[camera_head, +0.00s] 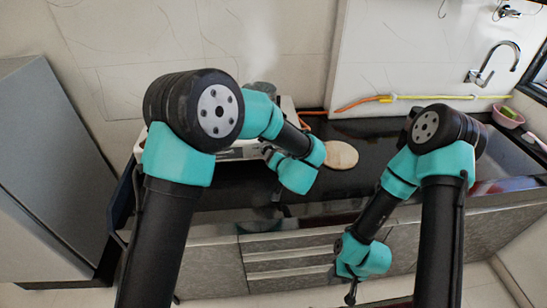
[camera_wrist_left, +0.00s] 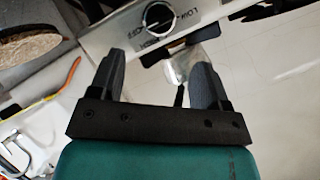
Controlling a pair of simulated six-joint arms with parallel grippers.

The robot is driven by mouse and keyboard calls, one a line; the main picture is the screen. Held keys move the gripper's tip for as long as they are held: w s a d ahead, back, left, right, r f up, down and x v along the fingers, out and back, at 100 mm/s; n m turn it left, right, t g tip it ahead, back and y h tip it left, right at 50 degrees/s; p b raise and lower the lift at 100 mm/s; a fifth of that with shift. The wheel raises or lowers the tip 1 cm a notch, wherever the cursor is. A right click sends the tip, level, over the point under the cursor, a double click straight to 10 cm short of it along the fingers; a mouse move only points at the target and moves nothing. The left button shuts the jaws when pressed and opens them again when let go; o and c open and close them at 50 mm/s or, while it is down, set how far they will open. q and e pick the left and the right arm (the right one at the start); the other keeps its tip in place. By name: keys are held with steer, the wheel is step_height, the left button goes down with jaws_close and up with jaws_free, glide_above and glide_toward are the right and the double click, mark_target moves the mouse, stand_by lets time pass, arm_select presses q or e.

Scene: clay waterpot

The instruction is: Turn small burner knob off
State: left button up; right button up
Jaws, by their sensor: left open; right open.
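The stove (camera_head: 240,153) stands on the counter, mostly hidden behind my left arm in the head view. In the left wrist view its metal front panel (camera_wrist_left: 105,28) crosses the top. A round knob (camera_wrist_left: 158,16) sits on this panel, with upside-down OFF and LOW markings around it. I cannot clearly tell which setting the knob points to. My left gripper (camera_wrist_left: 159,60) is open and empty, its fingertips just short of the panel on either side below the knob. My right gripper (camera_head: 351,292) hangs low in front of the drawers, away from the stove, open.
A dark pot (camera_head: 263,88) stands on the stove with steam above it. A round wooden board (camera_head: 341,155) lies right of the stove. An orange hose (camera_head: 355,104) runs along the wall. A tap (camera_head: 490,65) and pink basin (camera_head: 507,115) are at the right.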

arm_select(q)
steer(key=v, duration=0.7)
stand_by(0.3)
